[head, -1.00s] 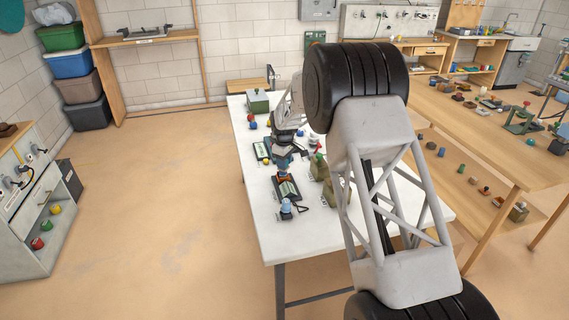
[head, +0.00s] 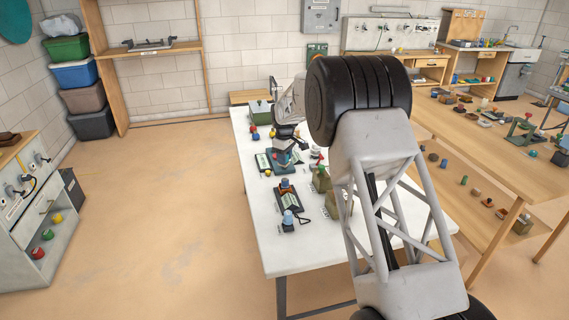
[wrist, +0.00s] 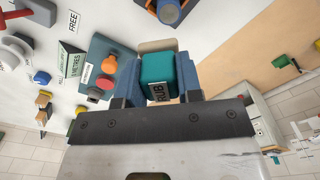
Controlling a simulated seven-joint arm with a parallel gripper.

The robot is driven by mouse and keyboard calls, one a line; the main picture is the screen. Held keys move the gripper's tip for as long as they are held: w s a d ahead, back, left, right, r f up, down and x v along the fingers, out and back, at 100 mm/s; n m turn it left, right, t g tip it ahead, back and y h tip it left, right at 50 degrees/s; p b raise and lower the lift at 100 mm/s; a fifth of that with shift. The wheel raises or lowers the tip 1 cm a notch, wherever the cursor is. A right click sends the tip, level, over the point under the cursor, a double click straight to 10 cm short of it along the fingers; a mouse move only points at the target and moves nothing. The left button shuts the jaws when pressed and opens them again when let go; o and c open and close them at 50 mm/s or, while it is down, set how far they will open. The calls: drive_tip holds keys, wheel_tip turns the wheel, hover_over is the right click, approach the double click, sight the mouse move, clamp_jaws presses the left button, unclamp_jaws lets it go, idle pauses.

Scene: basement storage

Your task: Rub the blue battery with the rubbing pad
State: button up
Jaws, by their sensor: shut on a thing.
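My gripper (wrist: 158,88) is shut on the rubbing pad (wrist: 158,68), a teal block labelled RUB, held between two blue fingers. In the head view my gripper (head: 284,157) is over the white table, and the pad is too small to make out clearly. A blue round piece with a brownish end (wrist: 170,11), which looks like the blue battery, is at the top edge of the wrist view, apart from the pad and partly cut off. In the head view a small blue piece (head: 285,183) stands on a dark tray just in front of my gripper.
A teal board with an orange knob (wrist: 109,63) lies beside my gripper. A green METRES sign (wrist: 73,61) is next to it. On the white table (head: 320,257) stand olive canisters (head: 321,179) to the right and a light-blue-topped piece (head: 288,218) nearer the front.

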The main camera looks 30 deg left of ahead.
drive_tip(key=shift+r, duration=1)
drive_tip(key=s+d+f+m, duration=0.3)
drive_tip(key=s+d, duration=0.5)
drive_tip(key=d, duration=0.2)
drive_tip(key=s+d+f+m, duration=0.3)
drive_tip(key=s+d, duration=0.5)
drive_tip(key=d, duration=0.2)
drive_tip(key=s+d+f+m, duration=0.3)
drive_tip(key=s+d+f, duration=0.1)
drive_tip(key=s+d, duration=0.4)
drive_tip(key=shift+d, duration=0.9)
drive_tip(key=shift+w, duration=0.1)
drive_tip(key=shift+w+a+f, duration=0.25)
drive_tip(key=shift+w+a, duration=1.2)
drive_tip(key=shift+w, duration=0.6)
drive_tip(key=shift+w+a+f, duration=0.2)
drive_tip(key=shift+w+a, duration=1.3)
drive_tip(key=shift+w, duration=0.55)
drive_tip(key=shift+w+a+f, duration=0.25)
drive_tip(key=shift+w+a, duration=1.2)
drive_tip(key=shift+w, duration=0.6)
drive_tip(key=shift+w+a+f, duration=0.1)
drive_tip(key=shift+w+a, duration=0.15)
drive_tip(key=shift+w, duration=0.1)
drive_tip(key=shift+f, duration=1.7)
